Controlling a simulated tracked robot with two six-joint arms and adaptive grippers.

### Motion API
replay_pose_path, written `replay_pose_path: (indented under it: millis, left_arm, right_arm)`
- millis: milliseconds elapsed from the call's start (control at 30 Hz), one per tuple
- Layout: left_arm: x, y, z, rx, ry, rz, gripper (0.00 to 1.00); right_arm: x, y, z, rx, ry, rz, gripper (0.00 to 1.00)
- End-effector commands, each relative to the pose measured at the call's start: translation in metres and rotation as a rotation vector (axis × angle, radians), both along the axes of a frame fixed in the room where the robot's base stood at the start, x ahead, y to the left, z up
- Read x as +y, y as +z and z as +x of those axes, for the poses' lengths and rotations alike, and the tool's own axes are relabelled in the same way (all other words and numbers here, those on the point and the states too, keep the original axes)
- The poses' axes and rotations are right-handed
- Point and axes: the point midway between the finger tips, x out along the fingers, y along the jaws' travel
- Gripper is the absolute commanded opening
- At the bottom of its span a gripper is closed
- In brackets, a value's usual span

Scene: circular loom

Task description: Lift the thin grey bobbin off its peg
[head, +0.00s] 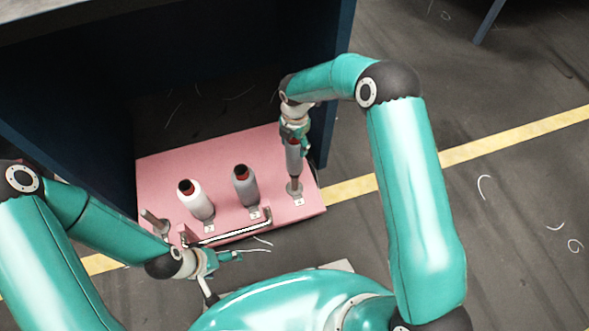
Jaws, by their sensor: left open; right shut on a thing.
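The thin grey bobbin (293,157) is at the right end of the pink cart. My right gripper (293,133) comes down from above and is shut on its top. The bobbin is upright, above its peg (295,189); I cannot tell whether its lower end is clear of the peg. My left gripper (228,256) is open and empty, low in front of the cart, near its handle (232,231).
The pink cart (185,155) also carries a white bobbin (198,203) and a thicker grey bobbin (245,188), both with red-and-dark tops. A bare peg (154,220) stands at its left. Dark blue panels (338,80) flank the cart. Floor to the right is open.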

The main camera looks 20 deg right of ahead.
Motion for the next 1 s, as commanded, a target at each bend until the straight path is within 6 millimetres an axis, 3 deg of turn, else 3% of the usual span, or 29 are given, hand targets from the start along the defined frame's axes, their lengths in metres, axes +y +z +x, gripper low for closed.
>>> replay_pose_path:
  millis: [33, 433, 1000]
  left_arm:
    - [0.0, 0.008, 0.0, 0.0, 0.0, 0.0, 0.88]
    - [0.0, 0.038, 0.0, 0.0, 0.0, 0.0, 0.88]
    - [0.0, 0.045, 0.0, 0.0, 0.0, 0.0, 0.88]
  right_arm:
    - [0.0, 0.011, 0.0, -0.001, 0.0, 0.0, 0.0]
    - [0.0, 0.053, 0.0, -0.002, 0.0, 0.001, 0.0]
    - [0.0, 0.064, 0.001, -0.002, 0.0, 0.0, 0.0]
